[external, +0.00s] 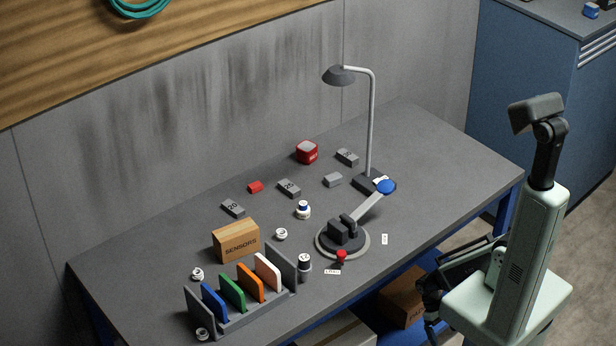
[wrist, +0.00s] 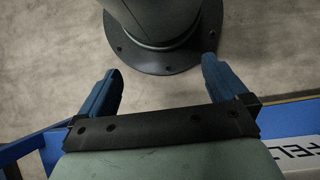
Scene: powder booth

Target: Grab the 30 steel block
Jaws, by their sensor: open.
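Several grey steel blocks lie on the grey table in the external view. One block (external: 233,208) reads 20 and another (external: 289,188) reads 25. A third numbered block (external: 347,157) lies farther back, left of the lamp post; its marking is too small to read surely, so I cannot confirm it as the 30. A smaller grey block (external: 333,180) shows no readable number. My gripper (wrist: 160,70) is open and empty in the wrist view, its blue fingers wide apart above the floor. It is away from all the blocks, off the table's front right side.
A desk lamp (external: 371,120) stands close to the back blocks. A red cube (external: 307,152) and a small red block (external: 255,187) lie nearby. A round fixture (external: 342,240), a SENSORS box (external: 236,241) and a divider rack (external: 240,308) occupy the front. The table's right end is clear.

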